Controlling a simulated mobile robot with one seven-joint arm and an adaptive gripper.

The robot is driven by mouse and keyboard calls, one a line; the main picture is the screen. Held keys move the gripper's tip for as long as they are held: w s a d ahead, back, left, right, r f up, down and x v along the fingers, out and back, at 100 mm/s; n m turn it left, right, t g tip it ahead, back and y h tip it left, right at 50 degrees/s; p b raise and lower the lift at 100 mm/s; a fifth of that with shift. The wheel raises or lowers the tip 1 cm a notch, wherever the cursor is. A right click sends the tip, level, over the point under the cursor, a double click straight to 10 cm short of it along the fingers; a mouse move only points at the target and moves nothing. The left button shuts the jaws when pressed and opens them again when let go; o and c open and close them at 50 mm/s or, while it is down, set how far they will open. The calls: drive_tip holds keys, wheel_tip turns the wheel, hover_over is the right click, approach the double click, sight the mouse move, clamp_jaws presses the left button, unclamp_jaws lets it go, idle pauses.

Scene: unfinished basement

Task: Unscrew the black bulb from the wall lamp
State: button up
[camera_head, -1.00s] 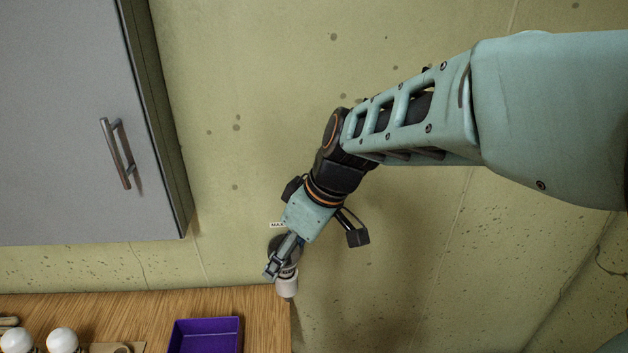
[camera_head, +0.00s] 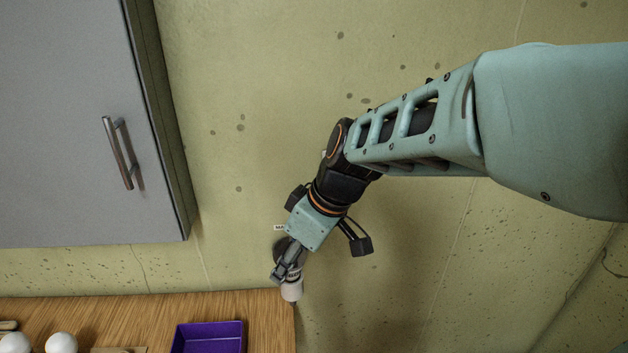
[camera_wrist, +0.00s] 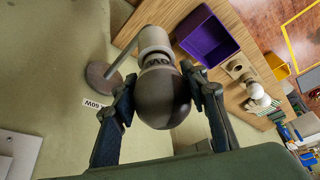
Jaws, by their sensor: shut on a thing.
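The dark, round bulb (camera_wrist: 163,99) sits in the white socket (camera_wrist: 154,41) of the wall lamp, whose round wall plate (camera_wrist: 101,84) is on the left in the wrist view. My gripper (camera_wrist: 162,88) is shut on the bulb, one finger on each side of it. In the head view my gripper (camera_head: 284,270) is at the lamp by the wall, with the white socket (camera_head: 291,291) just below its fingers. The bulb is mostly hidden by the fingers there. Whether its thread is loose in the socket cannot be seen.
A wooden worktop (camera_head: 268,320) holds a purple tray (camera_head: 208,326) and white bulbs (camera_head: 62,343). In the wrist view a holder (camera_wrist: 236,69) stands beside the tray. A grey cabinet (camera_head: 70,90) hangs at upper left. The wall right of the lamp is clear.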

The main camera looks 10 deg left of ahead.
drive_tip(key=shift+a+r, duration=0.1)
drive_tip(key=shift+r, duration=0.25)
drive_tip(key=shift+c, duration=1.2)
drive_tip(key=shift+f, duration=0.1)
drive_tip(key=shift+w+n+b, duration=0.15)
drive_tip(key=shift+n+b, duration=0.5)
drive_tip(key=shift+n, duration=0.05)
drive_tip(key=shift+n+g+b, duration=0.35)
drive_tip(key=shift+n+g, duration=0.25)
drive_tip(key=shift+n, duration=0.4)
drive_tip(key=shift+n+g, duration=0.3)
drive_tip(key=shift+n, duration=0.4)
drive_tip(key=shift+n+g+b, duration=0.3)
drive_tip(key=shift+n+g, duration=0.1)
drive_tip(key=shift+n, duration=0.6)
